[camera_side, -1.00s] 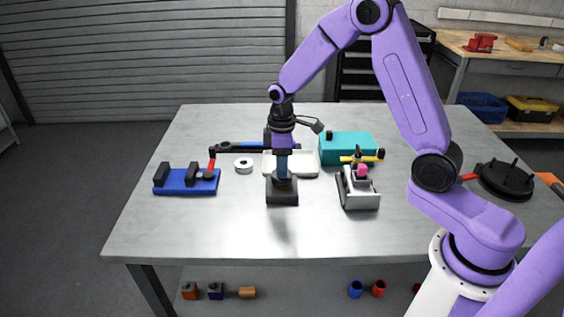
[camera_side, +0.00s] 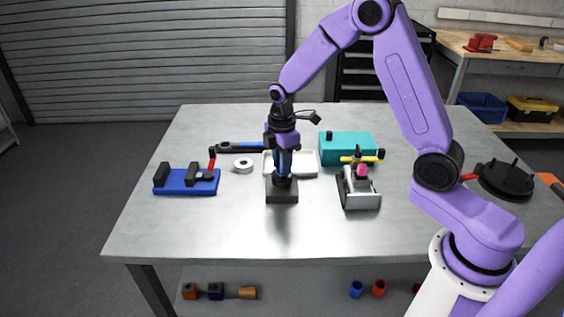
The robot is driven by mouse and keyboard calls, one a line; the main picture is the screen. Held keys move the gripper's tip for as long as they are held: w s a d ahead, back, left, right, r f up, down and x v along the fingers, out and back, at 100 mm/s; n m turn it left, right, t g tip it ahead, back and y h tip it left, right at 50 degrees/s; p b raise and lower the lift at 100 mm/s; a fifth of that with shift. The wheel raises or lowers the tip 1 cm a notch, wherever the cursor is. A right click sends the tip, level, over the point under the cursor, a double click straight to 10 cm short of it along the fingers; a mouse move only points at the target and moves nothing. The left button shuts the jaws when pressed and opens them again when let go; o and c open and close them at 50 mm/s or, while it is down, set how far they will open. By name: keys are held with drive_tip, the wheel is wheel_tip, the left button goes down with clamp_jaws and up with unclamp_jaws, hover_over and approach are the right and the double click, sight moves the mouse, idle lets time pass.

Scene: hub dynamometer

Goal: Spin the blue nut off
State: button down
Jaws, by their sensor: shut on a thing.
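My gripper (camera_side: 283,178) points straight down onto a black block (camera_side: 282,196) near the middle of the table. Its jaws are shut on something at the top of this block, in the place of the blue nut. The nut itself is hidden by the fingers and too small to make out. How far it sits along its thread cannot be told.
A blue fixture (camera_side: 186,181) with black blocks and a red lever stands at left. A white ring (camera_side: 243,165), a white tray (camera_side: 307,162) and a teal box (camera_side: 346,148) lie behind. A grey fixture (camera_side: 361,200) with a yellow bar stands right. The front table is clear.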

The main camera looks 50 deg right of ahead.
drive_tip(key=n, duration=0.4)
drive_tip(key=shift+n, duration=0.3)
drive_tip(key=n, duration=0.4)
drive_tip(key=shift+n, duration=0.3)
drive_tip(key=n, duration=0.4)
drive_tip(key=shift+r+n, duration=0.1)
drive_tip(key=shift+n, duration=0.2)
drive_tip(key=n, duration=0.4)
drive_tip(key=shift+s, duration=0.1)
drive_tip(key=c, duration=1)
unclamp_jaws()
